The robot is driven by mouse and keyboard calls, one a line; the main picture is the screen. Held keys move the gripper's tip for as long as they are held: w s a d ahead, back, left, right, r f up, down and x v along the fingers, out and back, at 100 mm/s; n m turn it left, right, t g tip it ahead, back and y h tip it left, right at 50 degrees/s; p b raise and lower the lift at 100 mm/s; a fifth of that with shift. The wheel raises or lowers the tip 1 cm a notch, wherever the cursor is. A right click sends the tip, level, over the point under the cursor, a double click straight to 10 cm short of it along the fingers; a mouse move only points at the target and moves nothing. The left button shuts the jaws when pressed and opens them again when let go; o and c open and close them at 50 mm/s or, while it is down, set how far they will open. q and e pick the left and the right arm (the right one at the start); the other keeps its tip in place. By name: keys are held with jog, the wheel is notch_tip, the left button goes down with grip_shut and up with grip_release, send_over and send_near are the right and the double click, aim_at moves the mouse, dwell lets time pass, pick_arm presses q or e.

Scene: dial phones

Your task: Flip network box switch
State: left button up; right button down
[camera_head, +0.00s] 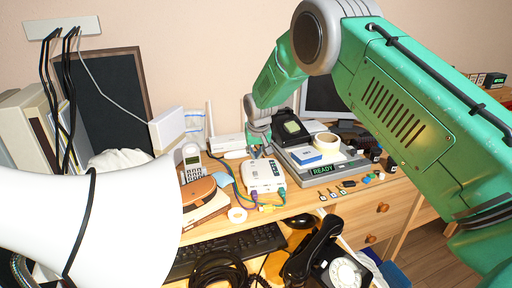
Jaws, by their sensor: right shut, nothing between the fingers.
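A small white box with cables (265,175), which looks like the network box, sits on the wooden desk in the middle of the view. Colored plugs sit at its front edge. Its switch is too small to make out. My right gripper (262,152) is at the end of the green arm, just behind the box and pointing down. Its fingers look shut and empty; I cannot tell whether they touch the box. My left gripper is not in view.
A tray device reading READY (322,170) stands right of the box. A white router with an antenna (228,142) is behind, a cordless phone (192,163) to the left. A black keyboard (228,247) and a black dial phone (318,258) lie in front.

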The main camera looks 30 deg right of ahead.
aim_at(256, 174)
jog(key=x, duration=0.5)
jog(key=shift+s, duration=0.2)
jog(key=shift+w+f, duration=0.1)
jog(key=shift+f, duration=0.7)
jog(key=shift+f, duration=0.25)
jog(key=shift+a, duration=0.1)
jog(key=shift+s+a+p, duration=0.15)
jog(key=shift+s+p, duration=0.25)
jog(key=shift+s, duration=0.05)
jog(key=shift+s+a, duration=0.15)
jog(key=shift+s, duration=0.2)
jog(key=shift+r+p, duration=0.15)
jog(key=shift+p, duration=0.15)
